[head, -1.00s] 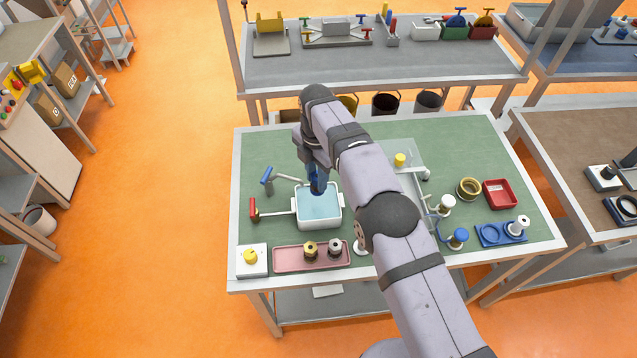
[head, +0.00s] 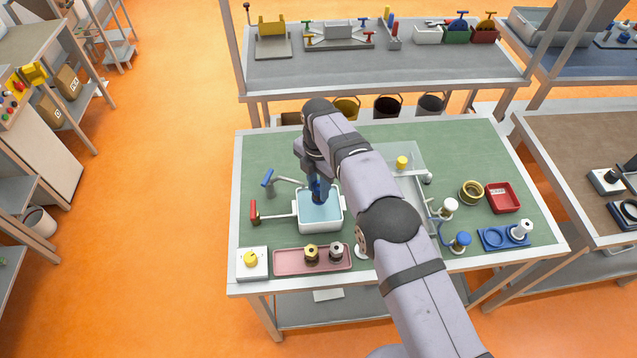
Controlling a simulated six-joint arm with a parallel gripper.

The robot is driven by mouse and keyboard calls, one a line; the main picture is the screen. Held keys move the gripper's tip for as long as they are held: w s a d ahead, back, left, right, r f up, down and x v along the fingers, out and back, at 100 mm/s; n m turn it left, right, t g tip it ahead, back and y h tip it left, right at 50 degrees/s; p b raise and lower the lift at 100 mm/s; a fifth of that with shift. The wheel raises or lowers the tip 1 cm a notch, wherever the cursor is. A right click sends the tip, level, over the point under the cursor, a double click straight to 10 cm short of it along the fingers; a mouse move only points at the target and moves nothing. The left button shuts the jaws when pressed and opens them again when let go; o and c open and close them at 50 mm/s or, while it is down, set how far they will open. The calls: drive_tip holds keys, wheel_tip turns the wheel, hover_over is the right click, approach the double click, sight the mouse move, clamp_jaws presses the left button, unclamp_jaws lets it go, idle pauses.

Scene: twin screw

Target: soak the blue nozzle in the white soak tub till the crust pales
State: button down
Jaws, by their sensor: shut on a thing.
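The white soak tub (head: 320,232) sits on the green bench top, with pale blue liquid in it. My gripper (head: 318,196) points down over the back part of the tub, shut on a small dark blue piece (head: 318,187), which looks like the blue nozzle. Its lower end is at or in the liquid; I cannot tell how deep. The crust and its colour are too small and hidden to see.
A red-handled tap (head: 254,212) and a blue-handled tap (head: 268,178) stand left of the tub. A pink tray (head: 288,260) with two nozzle-like pieces lies in front, beside a yellow button (head: 250,258). A clear tray, red box (head: 502,197) and blue holder (head: 492,240) stand right.

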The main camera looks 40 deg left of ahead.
drive_tip(key=shift+f+b, duration=2.75)
drive_tip(key=shift+f, duration=0.95)
drive_tip(key=shift+f+b, duration=0.1)
drive_tip(key=shift+b, duration=0.35)
drive_tip(key=w+d+r+m, duration=0.6)
drive_tip(key=d+m, duration=0.1)
drive_tip(key=d, duration=0.2)
drive_tip(key=w+d+r+m, duration=0.6)
drive_tip(key=d+m, duration=0.1)
drive_tip(key=d, duration=0.3)
drive_tip(key=d+r+m, duration=0.3)
drive_tip(key=d+m, duration=0.7)
drive_tip(key=d, duration=0.3)
drive_tip(key=s+d+f+m+b, duration=0.1)
drive_tip(key=s+d+f+m, duration=0.2)
drive_tip(key=d, duration=0.6)
drive_tip(key=s+d+f+m+b, duration=0.1)
drive_tip(key=s+d+f+m, duration=0.3)
drive_tip(key=d+f+m, duration=0.3)
drive_tip(key=shift+s+d+f+m, duration=0.25)
drive_tip(key=shift+d+f, duration=0.5)
drive_tip(key=shift+d, duration=0.4)
